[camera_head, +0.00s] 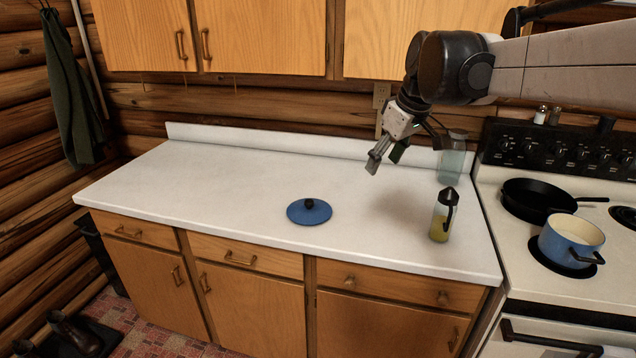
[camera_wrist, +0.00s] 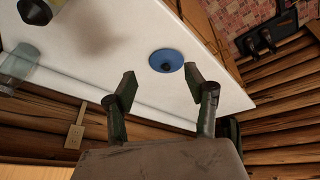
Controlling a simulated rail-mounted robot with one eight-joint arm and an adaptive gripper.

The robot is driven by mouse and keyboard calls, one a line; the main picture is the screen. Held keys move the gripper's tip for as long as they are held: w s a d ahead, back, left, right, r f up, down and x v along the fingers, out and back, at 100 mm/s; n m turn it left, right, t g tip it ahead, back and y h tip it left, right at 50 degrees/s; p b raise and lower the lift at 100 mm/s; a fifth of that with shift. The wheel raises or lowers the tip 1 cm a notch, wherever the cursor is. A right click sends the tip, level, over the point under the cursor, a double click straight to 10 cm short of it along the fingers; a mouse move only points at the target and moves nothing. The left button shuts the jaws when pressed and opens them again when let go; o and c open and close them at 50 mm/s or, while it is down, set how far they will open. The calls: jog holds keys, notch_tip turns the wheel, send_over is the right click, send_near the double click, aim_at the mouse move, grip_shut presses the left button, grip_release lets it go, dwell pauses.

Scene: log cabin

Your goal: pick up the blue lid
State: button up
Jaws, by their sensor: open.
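The blue lid (camera_head: 309,212) lies flat on the white countertop (camera_head: 230,185), its black knob facing up, near the front edge left of the oil bottle. It also shows in the wrist view (camera_wrist: 166,61), beyond the fingertips and apart from them. My gripper (camera_head: 378,158) is open and empty, raised above the counter, to the right of and behind the lid. In the wrist view the two fingers of my gripper (camera_wrist: 160,88) are spread wide with nothing between them.
A bottle with yellow liquid (camera_head: 441,217) stands right of the lid, and a clear pitcher (camera_head: 452,158) stands near the backsplash. The stove at right holds a black skillet (camera_head: 537,197) and a blue pot (camera_head: 568,243). Cabinets (camera_head: 265,35) hang above. The counter's left side is clear.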

jog(key=w+a+f+n+g+y, duration=0.1)
jog(key=w+a+f+n, duration=0.15)
jog(key=w, duration=0.55)
jog(key=w+a+f+n+g, duration=0.1)
jog(key=w+a+f+n, duration=0.15)
jog(key=w, duration=0.45)
jog(key=n+g+y, duration=0.1)
jog(key=n+g, duration=0.1)
jog(key=n, duration=0.3)
send_near(309, 201)
jog(key=x, duration=0.1)
jog(key=p+x, duration=0.1)
jog(key=x, duration=0.3)
jog(key=shift+w+d+f, duration=0.2)
jog(key=shift+d, duration=0.1)
jog(key=shift+a+p+x, duration=0.15)
jog(key=shift+p+x, duration=0.15)
jog(key=shift+x, duration=1)
jog(key=shift+a+p+x, duration=0.15)
jog(key=shift+p+x, duration=0.1)
jog(key=shift+x, duration=1.05)
jog(key=shift+s+r, duration=0.1)
jog(key=shift+r, duration=0.05)
grip_shut()
jog(key=shift+r, duration=0.15)
